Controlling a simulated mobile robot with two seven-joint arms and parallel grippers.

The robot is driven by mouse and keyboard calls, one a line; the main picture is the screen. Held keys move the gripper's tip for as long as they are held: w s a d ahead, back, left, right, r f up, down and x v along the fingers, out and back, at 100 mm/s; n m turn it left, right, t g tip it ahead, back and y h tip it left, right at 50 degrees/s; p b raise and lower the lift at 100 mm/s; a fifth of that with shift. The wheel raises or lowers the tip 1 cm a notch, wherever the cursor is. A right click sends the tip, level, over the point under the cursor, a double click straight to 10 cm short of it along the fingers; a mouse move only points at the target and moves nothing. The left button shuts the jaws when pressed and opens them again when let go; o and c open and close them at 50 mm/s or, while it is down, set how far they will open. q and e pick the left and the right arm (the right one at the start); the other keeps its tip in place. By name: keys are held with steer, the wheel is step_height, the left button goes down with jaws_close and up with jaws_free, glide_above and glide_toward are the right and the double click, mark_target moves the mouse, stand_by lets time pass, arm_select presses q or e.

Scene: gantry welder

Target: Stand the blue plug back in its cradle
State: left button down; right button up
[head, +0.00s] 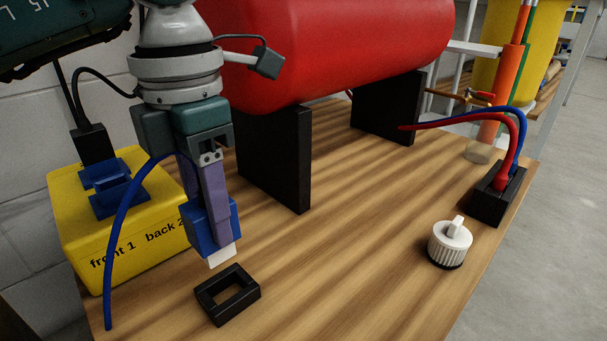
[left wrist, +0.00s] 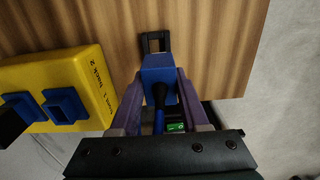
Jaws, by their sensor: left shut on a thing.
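My left gripper (head: 209,212) is shut on the blue plug (head: 231,222) and holds it upright, with its white tip (head: 222,257) pointing down. The blue plug also shows between the purple fingers in the left wrist view (left wrist: 158,70). A blue cable runs from it down to the left. The cradle (head: 212,309), a black rectangular frame with an open middle, lies on the table just below and in front of the plug. In the left wrist view the cradle (left wrist: 154,36) is partly hidden behind the plug. The plug appears above the cradle, apart from it. My right gripper is not seen.
A yellow box (head: 75,232) with blue sockets marked front 1 and back 2 stands left of the gripper. A red tank (head: 330,40) rests on black supports (head: 290,160) behind. A white knob (head: 449,245) and a black block (head: 488,205) with red and blue cables stand right.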

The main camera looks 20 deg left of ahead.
mark_target(220, 262)
arm_select(q)
steer(key=shift+w+a+f+b, duration=0.2)
steer(key=shift+a+f+b, duration=0.05)
steer(key=shift+f+b, duration=0.25)
steer(key=shift+f, duration=0.25)
step_height(220, 262, down, 3)
steer(key=b, duration=0.3)
steer(key=shift+f+b, duration=1.45)
steer(key=shift+f, duration=0.5)
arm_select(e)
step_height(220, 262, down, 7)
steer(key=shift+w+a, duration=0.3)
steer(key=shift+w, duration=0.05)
arm_select(q)
steer(key=shift+c, duration=1.7)
jaws_free()
